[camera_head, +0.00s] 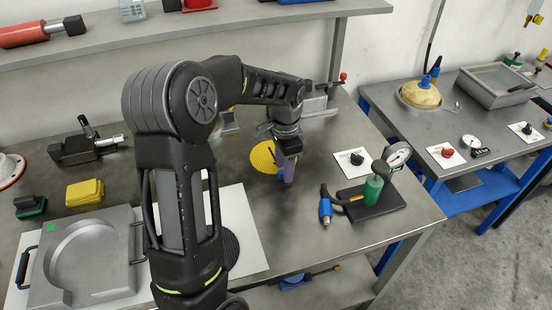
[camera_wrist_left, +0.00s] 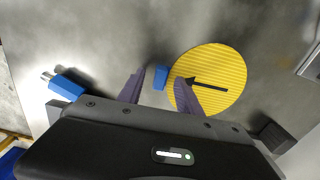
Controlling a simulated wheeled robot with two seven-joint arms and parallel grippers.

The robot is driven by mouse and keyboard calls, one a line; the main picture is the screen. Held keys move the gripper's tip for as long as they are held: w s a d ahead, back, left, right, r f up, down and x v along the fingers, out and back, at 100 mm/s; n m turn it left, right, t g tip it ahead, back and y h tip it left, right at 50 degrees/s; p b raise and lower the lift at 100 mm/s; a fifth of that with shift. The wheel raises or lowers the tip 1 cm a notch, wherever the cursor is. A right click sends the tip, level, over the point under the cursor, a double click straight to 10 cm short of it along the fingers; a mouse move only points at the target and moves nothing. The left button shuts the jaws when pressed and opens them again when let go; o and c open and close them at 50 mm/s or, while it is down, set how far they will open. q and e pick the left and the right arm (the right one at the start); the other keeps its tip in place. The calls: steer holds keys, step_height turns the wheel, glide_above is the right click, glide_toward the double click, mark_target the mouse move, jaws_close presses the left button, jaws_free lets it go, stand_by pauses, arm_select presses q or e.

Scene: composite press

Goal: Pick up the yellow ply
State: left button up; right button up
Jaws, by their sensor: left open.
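The yellow ply (camera_head: 263,157) is a thin round ribbed disc lying flat on the metal bench, partly hidden behind my left gripper in the head view. In the left wrist view the ply (camera_wrist_left: 225,75) shows a black arrow on its face. My left gripper (camera_head: 287,180) is open and points down at the ply's near edge. In the left wrist view its purple fingers (camera_wrist_left: 161,80) stand apart; one overlaps the ply's edge, the other is over bare bench. A small blue block (camera_wrist_left: 160,77) shows between them at the ply's rim. I cannot tell whether the fingers touch the ply.
A grey mould plate (camera_head: 85,262) and a yellow block (camera_head: 85,193) are to the left. A shelf (camera_head: 120,42) runs along the back.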

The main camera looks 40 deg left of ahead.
arm_select(q)
steer(key=shift+f, duration=0.1)
steer(key=shift+c, duration=0.3)
jaws_close()
stand_by(0.4)
